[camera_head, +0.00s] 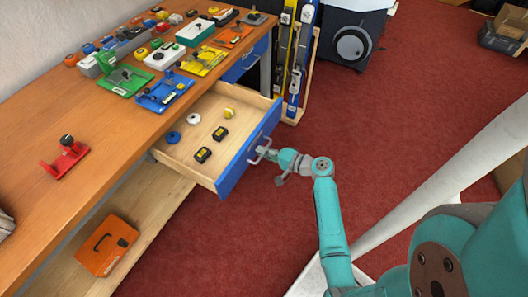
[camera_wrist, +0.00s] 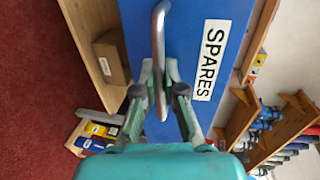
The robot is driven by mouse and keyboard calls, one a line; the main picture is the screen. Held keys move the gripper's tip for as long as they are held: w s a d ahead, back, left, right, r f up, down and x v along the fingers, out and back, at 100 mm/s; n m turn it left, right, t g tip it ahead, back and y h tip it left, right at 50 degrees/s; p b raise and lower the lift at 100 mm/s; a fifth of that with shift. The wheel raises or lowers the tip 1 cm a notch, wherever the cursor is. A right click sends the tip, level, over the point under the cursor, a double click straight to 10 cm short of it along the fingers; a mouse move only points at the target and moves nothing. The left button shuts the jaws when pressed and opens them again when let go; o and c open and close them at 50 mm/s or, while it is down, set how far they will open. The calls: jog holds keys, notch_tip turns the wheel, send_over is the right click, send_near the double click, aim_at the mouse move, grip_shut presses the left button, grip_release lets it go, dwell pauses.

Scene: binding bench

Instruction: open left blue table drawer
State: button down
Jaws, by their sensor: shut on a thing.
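The blue-fronted drawer (camera_head: 238,170) of the wooden table stands pulled well out, its wooden inside showing. In it lie a blue ring (camera_head: 173,137), a white ring (camera_head: 193,118), a yellow piece (camera_head: 229,113) and two black-and-yellow pieces. My gripper (camera_head: 268,153) is at the drawer's front and is shut on its metal handle (camera_head: 260,150). In the wrist view, the fingers (camera_wrist: 160,75) close around the grey handle bar (camera_wrist: 160,25), beside a white SPARES label (camera_wrist: 209,60).
A second blue drawer (camera_head: 238,70), farther along the table, looks closed. Tools and coloured fixtures crowd the far tabletop (camera_head: 110,110). An orange case (camera_head: 107,245) lies on the lower shelf. Long levels (camera_head: 297,55) stand in a rack past the drawers. Red carpet before the drawer is clear.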

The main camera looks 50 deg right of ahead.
jog(key=c, duration=1.2)
grip_release()
jog(key=shift+c, duration=0.2)
jog(key=v, duration=0.7)
jog(key=shift+s, duration=0.2)
